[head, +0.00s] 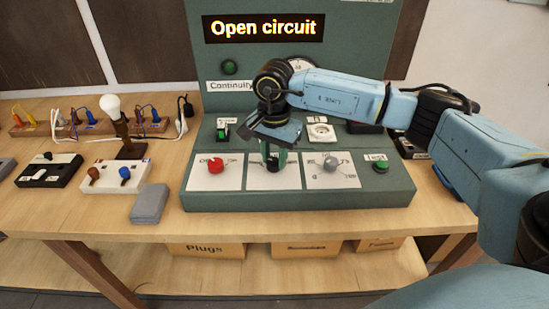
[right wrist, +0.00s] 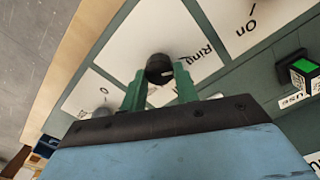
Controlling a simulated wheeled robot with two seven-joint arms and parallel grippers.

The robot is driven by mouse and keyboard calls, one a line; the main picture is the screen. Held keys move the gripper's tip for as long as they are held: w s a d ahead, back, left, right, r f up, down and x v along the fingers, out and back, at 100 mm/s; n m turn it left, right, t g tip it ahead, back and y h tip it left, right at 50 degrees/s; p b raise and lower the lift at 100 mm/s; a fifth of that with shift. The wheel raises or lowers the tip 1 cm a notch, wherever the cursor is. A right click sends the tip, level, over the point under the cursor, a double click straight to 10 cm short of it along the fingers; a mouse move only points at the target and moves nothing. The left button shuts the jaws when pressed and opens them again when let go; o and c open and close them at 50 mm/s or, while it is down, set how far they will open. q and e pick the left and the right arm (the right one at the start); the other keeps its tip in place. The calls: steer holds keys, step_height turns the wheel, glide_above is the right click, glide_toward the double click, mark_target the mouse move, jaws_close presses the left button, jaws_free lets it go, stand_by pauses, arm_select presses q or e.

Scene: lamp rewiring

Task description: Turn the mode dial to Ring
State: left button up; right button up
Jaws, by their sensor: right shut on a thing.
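The black mode dial (head: 272,165) sits on the middle white plate of the green test panel. It also shows in the right wrist view (right wrist: 158,66), between my green fingertips, with the word Ring printed on the plate to its right. A pale mark shows on the dial, but I cannot tell clearly where it points. My right gripper (head: 272,152) reaches down over the middle plate and is shut on the dial. The gripper hides part of the plate's markings. My left gripper is not in view.
A red knob (head: 215,166) is on the plate to the left and a grey knob (head: 331,164) on the plate to the right. A green button (head: 379,167) is farther right. The display (head: 263,28) reads "Open circuit". A lamp (head: 111,105) stands at the left.

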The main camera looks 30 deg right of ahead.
mark_target(274, 160)
stand_by(0.5)
steer(key=o, duration=1)
steer(key=shift+r, duration=0.15)
step_height(274, 160, up, 13)
steer(key=shift+r, duration=0.1)
